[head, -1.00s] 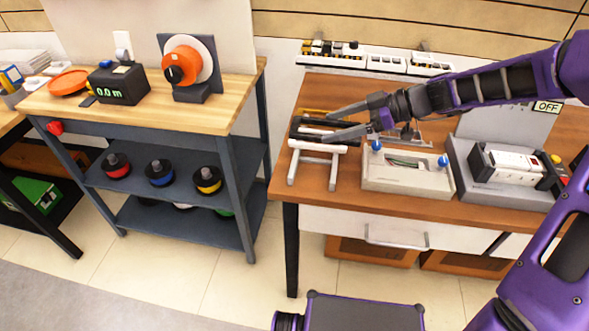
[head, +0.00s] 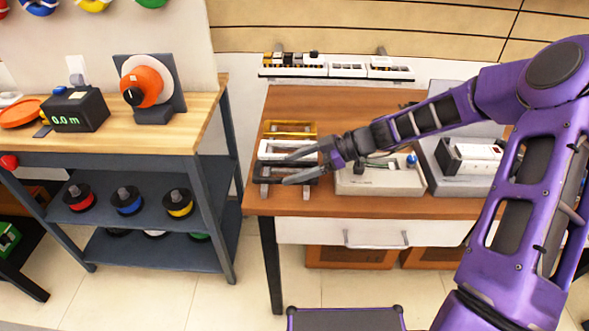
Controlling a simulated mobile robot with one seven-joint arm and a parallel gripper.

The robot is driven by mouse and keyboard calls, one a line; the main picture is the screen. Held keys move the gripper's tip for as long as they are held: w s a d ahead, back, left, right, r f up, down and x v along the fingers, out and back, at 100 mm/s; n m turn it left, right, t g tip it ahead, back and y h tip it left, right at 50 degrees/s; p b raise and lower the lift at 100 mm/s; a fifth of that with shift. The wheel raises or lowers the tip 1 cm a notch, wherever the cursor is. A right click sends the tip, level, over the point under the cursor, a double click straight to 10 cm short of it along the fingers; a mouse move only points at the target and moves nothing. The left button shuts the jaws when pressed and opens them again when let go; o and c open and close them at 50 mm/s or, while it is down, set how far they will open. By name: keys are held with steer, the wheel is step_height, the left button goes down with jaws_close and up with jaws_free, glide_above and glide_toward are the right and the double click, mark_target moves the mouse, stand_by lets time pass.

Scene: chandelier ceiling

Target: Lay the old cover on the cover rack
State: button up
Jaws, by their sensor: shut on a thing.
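My gripper (head: 286,169) is over the left part of the wooden table. Its fingers are shut on a dark cover (head: 266,172), which I take for the old cover. The fingers hide part of it. It lies level at the front of the cover rack (head: 264,191), of which only small grey parts show below it. I cannot tell whether it rests on the rack. Behind it lie a white cover-like piece (head: 270,147) and a yellow, frame-like piece (head: 290,128). An open pale box (head: 380,183) with wires stands right of my gripper.
A grey unit (head: 466,162) with a white block stands further right on the table. A rail of modules (head: 335,70) is on the wall behind. A workbench (head: 150,138) with a dial and a black display stands left, across a gap. Table (head: 370,106) behind the box is bare.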

steer(key=shift+f+b, duration=0.6)
steer(key=shift+f, duration=0.25)
steer(key=o, duration=1.1)
steer(key=shift+r+p, duration=0.2)
steer(key=shift+p, duration=0.1)
steer(key=v, duration=0.4)
steer(key=p+v, duration=0.1)
steer(key=v, duration=0.7)
steer(key=shift+r+p, duration=0.4)
